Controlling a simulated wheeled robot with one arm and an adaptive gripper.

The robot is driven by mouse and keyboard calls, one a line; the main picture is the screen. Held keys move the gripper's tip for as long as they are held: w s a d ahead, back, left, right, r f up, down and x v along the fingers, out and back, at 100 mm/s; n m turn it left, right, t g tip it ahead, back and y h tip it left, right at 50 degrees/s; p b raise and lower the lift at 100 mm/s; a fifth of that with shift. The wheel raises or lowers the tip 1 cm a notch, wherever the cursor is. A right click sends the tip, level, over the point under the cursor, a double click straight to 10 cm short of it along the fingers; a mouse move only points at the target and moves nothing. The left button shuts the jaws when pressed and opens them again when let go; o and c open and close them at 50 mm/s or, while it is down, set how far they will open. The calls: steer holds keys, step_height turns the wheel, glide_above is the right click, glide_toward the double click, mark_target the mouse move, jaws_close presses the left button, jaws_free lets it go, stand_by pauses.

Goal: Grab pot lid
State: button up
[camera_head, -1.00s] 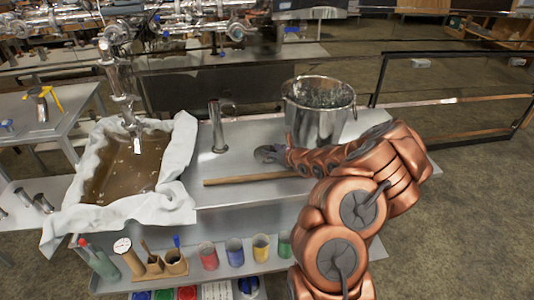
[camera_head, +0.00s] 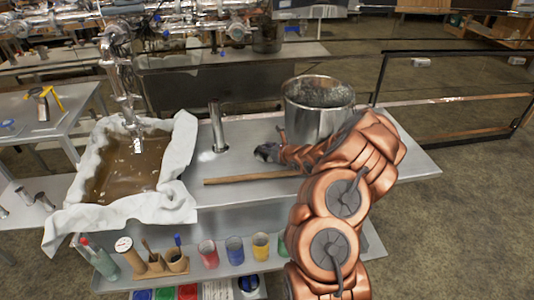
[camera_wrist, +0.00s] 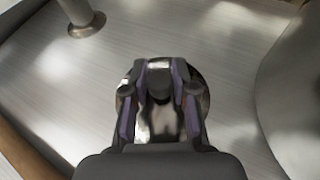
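In the wrist view my gripper (camera_wrist: 160,75) is open, its two dark fingers with purplish pads apart. Between and behind the fingers is a shiny round metal piece (camera_wrist: 204,98), which looks like the pot lid, with a dark knob-like part (camera_wrist: 159,86) at its middle. The fingers stand either side of that dark part; I cannot tell whether they touch it. Much of the lid is hidden by the gripper. In the head view my gripper (camera_head: 267,153) is low over the steel table, left of the steel pot, and I cannot make out the lid there.
The large steel pot (camera_head: 318,112) stands close to my arm on the right. An upright steel tube (camera_head: 218,128) stands to the left; its base shows in the wrist view (camera_wrist: 86,22). A wooden stick (camera_head: 250,178) lies along the front. A cloth-lined pan (camera_head: 182,165) is farther left.

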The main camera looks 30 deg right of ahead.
jaws_close()
